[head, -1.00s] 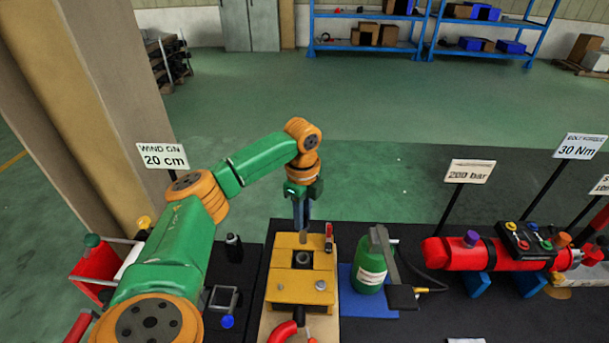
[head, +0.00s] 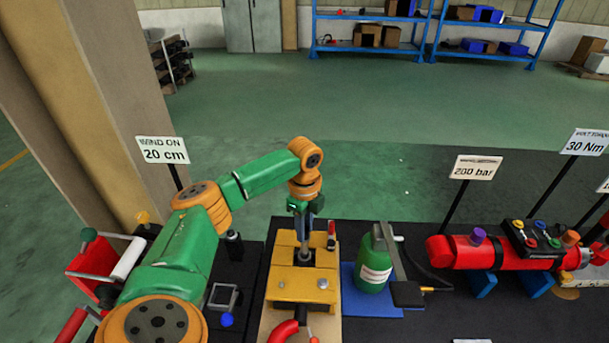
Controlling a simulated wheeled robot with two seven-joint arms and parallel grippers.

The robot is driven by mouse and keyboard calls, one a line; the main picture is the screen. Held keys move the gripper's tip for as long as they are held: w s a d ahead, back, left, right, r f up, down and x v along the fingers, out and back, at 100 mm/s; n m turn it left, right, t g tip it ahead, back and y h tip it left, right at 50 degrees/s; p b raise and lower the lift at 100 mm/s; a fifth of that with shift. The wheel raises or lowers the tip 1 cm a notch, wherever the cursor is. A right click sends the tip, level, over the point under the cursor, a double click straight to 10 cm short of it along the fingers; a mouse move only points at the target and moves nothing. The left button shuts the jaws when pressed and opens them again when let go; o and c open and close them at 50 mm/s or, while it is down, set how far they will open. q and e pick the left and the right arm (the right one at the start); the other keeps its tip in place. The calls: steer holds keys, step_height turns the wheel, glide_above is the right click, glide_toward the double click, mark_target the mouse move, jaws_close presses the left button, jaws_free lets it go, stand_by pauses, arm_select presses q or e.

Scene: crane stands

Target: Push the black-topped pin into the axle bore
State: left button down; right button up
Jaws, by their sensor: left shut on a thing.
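My left gripper (head: 305,228) is shut on a grey pin (head: 304,247) and points straight down over the yellow block (head: 279,278). The pin's top is hidden between the fingers, so its black colour does not show. The pin's lower end is at the dark round axle bore (head: 304,258) in the block's top. It appears to be at or inside the mouth; how deep I cannot tell. The pin looks upright. My right gripper is not in view.
A red-topped piece (head: 331,236) stands at the block's back right. A green bottle (head: 373,265) with a grey lever stands close right on a blue mat. A black bottle-like object (head: 234,246) is left. A red cylinder (head: 470,252) lies farther right.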

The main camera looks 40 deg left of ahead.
mark_target(305, 245)
arm_select(q)
steer(key=shift+f+b, duration=1.65)
steer(key=shift+f, duration=1.95)
steer(key=c, duration=0.6)
jaws_free()
step_height(305, 245, up, 5)
steer(key=p, duration=0.6)
steer(key=shift+r, duration=0.2)
steer(key=shift+f, duration=0.15)
